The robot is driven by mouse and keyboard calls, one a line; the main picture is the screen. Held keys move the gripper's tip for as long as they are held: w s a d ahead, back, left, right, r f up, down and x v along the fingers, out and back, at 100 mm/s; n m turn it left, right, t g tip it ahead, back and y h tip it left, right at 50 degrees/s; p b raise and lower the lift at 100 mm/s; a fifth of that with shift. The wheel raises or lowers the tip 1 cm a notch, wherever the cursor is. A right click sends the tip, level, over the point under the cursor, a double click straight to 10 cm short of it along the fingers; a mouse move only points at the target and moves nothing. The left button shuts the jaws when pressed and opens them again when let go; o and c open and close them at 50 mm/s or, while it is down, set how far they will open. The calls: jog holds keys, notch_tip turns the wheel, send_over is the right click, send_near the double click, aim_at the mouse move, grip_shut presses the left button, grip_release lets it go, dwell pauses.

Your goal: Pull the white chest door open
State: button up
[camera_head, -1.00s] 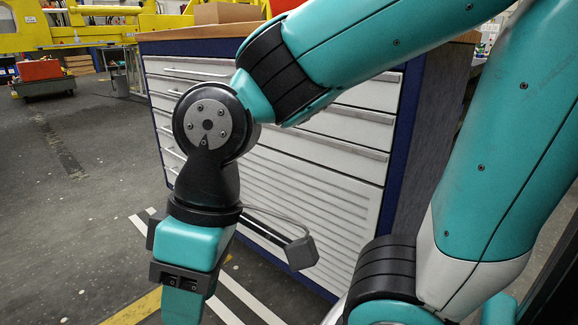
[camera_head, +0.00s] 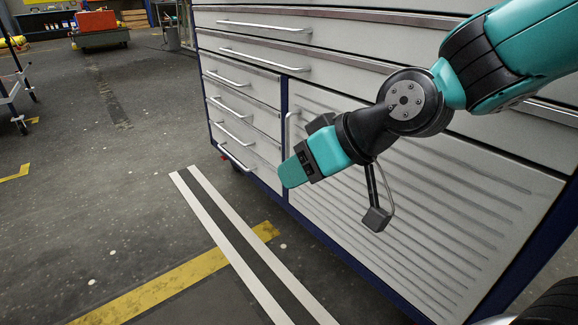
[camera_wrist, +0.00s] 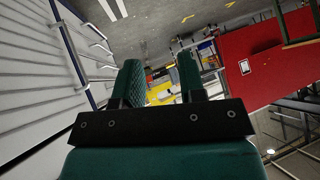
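The white chest door (camera_head: 425,225) is a large ribbed panel at the lower right of the chest in the head view, and it looks shut. Its upright bar handle (camera_head: 289,130) is by the door's left edge, partly hidden by my gripper. My gripper (camera_head: 291,173) points left and down in front of the door's left edge, just below the visible part of the handle. In the wrist view my gripper (camera_wrist: 160,75) has its two green fingers apart with nothing between them. The ribbed door (camera_wrist: 30,75) fills the left side there, outside the fingers.
Drawers (camera_head: 240,110) with bar handles stand left of the door, and wide drawers (camera_head: 330,50) run above it. Dark floor with white stripes (camera_head: 225,225) and a yellow line (camera_head: 165,290) lies open in front. A red cart (camera_head: 98,25) stands far back.

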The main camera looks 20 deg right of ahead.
jog(key=w+d+f+m+t+b, duration=0.2)
jog(key=w+d+f+t+b, duration=0.3)
jog(key=w+f+b, duration=0.45)
jog(key=m+t+h+b, duration=0.2)
jog(key=t+h+b, duration=0.2)
jog(key=t+b, duration=0.15)
send_near(288, 144)
jog(key=shift+t, duration=0.45)
jog(key=w+p, duration=0.3)
jog(key=p, duration=0.1)
jog(key=w+a+p, duration=0.1)
jog(key=w+p, duration=0.2)
jog(key=p, duration=0.2)
jog(key=w+p, duration=0.3)
jog(key=p, duration=0.2)
jog(key=shift+w+a+f, duration=0.1)
jog(key=shift+a+f, duration=0.15)
jog(key=shift+f, duration=0.05)
jog(key=shift+w+a+f, duration=0.1)
jog(key=shift+w, duration=0.5)
grip_shut()
